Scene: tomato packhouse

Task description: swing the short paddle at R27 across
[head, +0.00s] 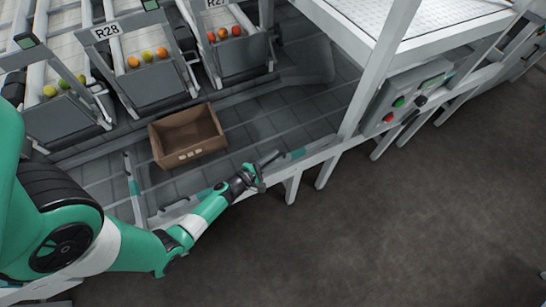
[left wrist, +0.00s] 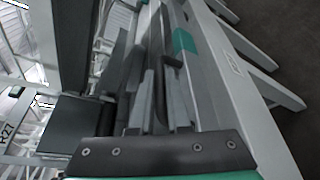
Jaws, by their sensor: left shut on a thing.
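The short paddle (head: 294,155) at R27 appears as a narrow grey bar with a teal band, lying along the conveyor's near side rail. Its teal band also shows in the left wrist view (left wrist: 184,42). My left gripper (head: 263,166) is at the bar's left end, low over the rail, and is shut on it; the fingers partly hide the gripped part. The fingers fill the middle of the left wrist view (left wrist: 155,100). The R27 sign (head: 216,3) is at the top, above a chute of orange and red tomatoes. My right gripper is not in view.
A brown open crate (head: 187,137) stands on the conveyor, left of the gripper. Another teal-banded paddle (head: 134,190) lies across the belt further left. A white post (head: 372,80) and a control box (head: 405,97) with buttons stand to the right. The belt beyond the gripper is clear.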

